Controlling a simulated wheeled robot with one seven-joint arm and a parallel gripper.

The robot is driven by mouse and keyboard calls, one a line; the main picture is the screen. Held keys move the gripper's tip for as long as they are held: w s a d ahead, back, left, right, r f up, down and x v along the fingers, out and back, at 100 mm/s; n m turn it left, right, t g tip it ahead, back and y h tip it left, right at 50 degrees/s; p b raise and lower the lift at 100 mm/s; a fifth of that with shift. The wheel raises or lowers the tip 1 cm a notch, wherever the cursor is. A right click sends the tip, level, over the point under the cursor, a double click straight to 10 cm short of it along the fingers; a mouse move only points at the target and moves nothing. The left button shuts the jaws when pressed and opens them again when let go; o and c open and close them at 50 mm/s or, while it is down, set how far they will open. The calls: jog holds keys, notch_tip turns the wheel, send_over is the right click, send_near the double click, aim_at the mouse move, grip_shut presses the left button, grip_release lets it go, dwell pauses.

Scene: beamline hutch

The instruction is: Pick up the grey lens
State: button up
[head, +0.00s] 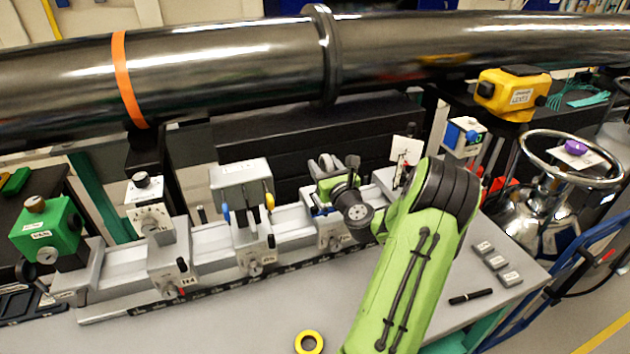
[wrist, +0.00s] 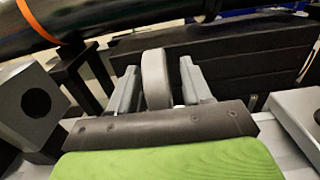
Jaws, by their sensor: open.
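The grey lens (wrist: 156,80) is an upright pale disc, seen nearly edge-on in the wrist view. My gripper (wrist: 158,72) is open, with one grey finger on each side of the lens. A gap shows on the right side; on the left the finger is very close, and I cannot tell if it touches. The lower part of the lens is hidden behind the gripper's dark palm edge. In the head view my gripper is small over the optical rail (head: 290,220), and the lens is hard to make out there.
A black beam pipe (head: 220,62) runs across behind the rail. Other carriers stand on the rail, one with a white-topped box (head: 240,174). A green box (head: 45,232) is at the left. Yellow tape (head: 309,342), a black pen (head: 472,297) and small grey blocks (head: 496,262) lie on the table.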

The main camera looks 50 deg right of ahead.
jog(key=shift+w+d+f, duration=0.25)
jog(key=shift+w+d, duration=0.15)
jog(key=shift+w, duration=0.1)
jog(key=shift+w+d+f, duration=0.2)
jog(key=shift+w+d, duration=0.15)
jog(key=shift+w, duration=0.15)
jog(key=shift+s+a+r, duration=0.55)
jog(key=shift+s+a, duration=0.1)
jog(key=shift+s, duration=0.25)
jog(key=shift+c, duration=1.4)
jog(key=shift+w+d+f, duration=0.2)
jog(key=shift+w+f, duration=0.05)
jog(key=shift+w, duration=0.1)
jog(key=c, duration=0.5)
grip_shut()
notch_tip(320, 180, up, 10)
jog(key=p, duration=0.5)
jog(key=shift+r, duration=0.1)
